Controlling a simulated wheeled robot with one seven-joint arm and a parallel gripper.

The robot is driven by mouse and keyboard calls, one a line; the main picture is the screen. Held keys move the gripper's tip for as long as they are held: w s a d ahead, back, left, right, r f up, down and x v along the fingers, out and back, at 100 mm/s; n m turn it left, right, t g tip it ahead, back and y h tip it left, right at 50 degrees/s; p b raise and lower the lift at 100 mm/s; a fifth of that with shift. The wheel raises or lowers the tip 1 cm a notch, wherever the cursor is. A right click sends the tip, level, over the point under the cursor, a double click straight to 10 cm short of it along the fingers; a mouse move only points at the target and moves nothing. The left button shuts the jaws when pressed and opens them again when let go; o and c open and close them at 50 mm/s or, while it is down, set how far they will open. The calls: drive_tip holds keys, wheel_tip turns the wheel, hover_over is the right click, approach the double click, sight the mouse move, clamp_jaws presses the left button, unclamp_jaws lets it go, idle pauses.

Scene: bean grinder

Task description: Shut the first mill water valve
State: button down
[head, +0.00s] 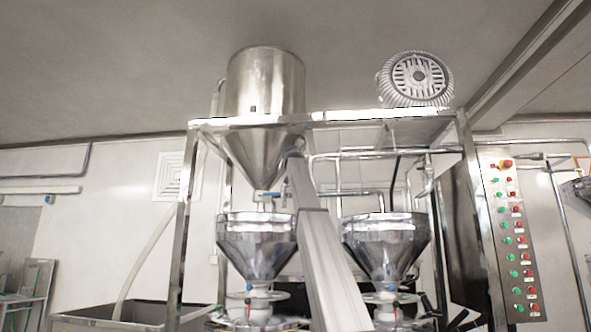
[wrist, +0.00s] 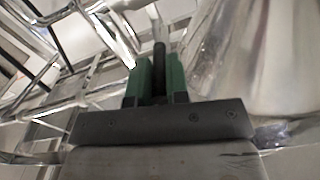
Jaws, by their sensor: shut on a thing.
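In the wrist view, my gripper (wrist: 159,72) has its two green fingers closed on the sides of a narrow dark handle (wrist: 159,50). The handle stands upright in that picture, and a pale pipe lies just beyond it. I take it to be the water valve's handle; the valve body is not clear. In the head view, my arm rises in front of the pipes between the two mill funnels, and the held handle cannot be made out there. A separate blue-handled valve (head: 268,194) sits under the large hopper.
The large steel hopper (head: 265,85) stands close to the left of my arm. The left funnel (head: 257,240) and right funnel (head: 386,243) flank it. Frame bars and pipes (head: 350,190) crowd the space. A button panel (head: 515,240) stands at right.

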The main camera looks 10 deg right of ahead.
drive_tip(key=c, duration=1.1)
unclamp_jaws()
drive_tip(key=shift+s, duration=0.1)
drive_tip(key=v, duration=1)
drive_tip(key=shift+s, duration=0.3)
drive_tip(key=shift+a, duration=0.1)
